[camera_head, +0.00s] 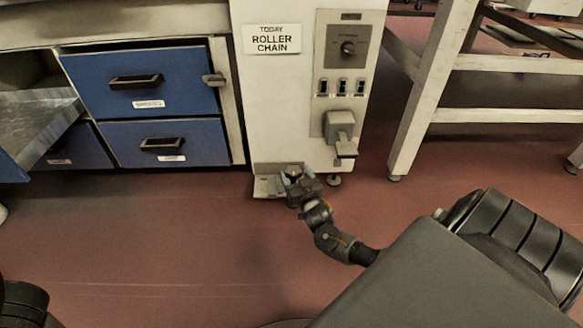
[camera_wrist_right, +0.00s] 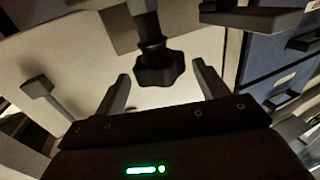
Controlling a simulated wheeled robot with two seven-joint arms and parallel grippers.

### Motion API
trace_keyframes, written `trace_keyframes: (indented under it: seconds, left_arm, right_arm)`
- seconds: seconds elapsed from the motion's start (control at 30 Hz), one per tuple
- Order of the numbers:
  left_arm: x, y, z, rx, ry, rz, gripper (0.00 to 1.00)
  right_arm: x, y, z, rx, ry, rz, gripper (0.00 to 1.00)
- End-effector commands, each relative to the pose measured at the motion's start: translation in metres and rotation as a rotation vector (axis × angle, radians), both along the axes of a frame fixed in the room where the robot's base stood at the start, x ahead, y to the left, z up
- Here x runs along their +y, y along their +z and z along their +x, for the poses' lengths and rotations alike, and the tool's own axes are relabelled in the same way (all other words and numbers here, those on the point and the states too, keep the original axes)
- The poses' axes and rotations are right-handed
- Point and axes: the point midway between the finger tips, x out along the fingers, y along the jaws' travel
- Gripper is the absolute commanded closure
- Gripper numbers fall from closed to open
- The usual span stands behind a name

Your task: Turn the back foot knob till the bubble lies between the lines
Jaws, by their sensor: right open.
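The dark faceted foot knob (camera_wrist_right: 158,70) hangs on a dark stem in the right wrist view. My right gripper (camera_wrist_right: 162,78) is open, with one finger on either side of the knob and visible gaps between. In the head view my right gripper (camera_head: 296,178) is low at the front base of the pale machine (camera_head: 285,110), where it hides the knob. I cannot make out a bubble or its lines in either view. My left gripper is not in view.
A second foot (camera_head: 334,181) stands under the machine's right corner. A pale bracket (camera_head: 266,186) lies just left of my right gripper. Blue drawers (camera_head: 140,80) are on the left, a pale table leg (camera_head: 420,110) on the right. The red floor (camera_head: 180,240) in front is clear.

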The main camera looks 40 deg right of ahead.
Motion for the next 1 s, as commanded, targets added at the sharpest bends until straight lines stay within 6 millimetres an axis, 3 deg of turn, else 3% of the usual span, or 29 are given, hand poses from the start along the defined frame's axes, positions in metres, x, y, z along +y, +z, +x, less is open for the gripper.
trace_keyframes:
  seconds: [0.03, 0.27, 0.63, 1.0]
  left_arm:
    - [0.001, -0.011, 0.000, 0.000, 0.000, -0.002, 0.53]
    - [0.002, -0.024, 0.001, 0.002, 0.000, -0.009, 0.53]
    - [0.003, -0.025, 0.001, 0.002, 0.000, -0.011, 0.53]
    - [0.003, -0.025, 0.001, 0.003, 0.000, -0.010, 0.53]
  right_arm:
    - [-0.003, -0.005, 0.009, -0.002, 0.000, -0.002, 0.27]
    - [-0.011, -0.002, 0.034, 0.000, 0.002, -0.001, 0.27]
    - [-0.012, 0.000, 0.040, 0.002, 0.003, 0.001, 0.27]
    - [-0.012, 0.000, 0.039, 0.002, 0.003, 0.001, 0.72]
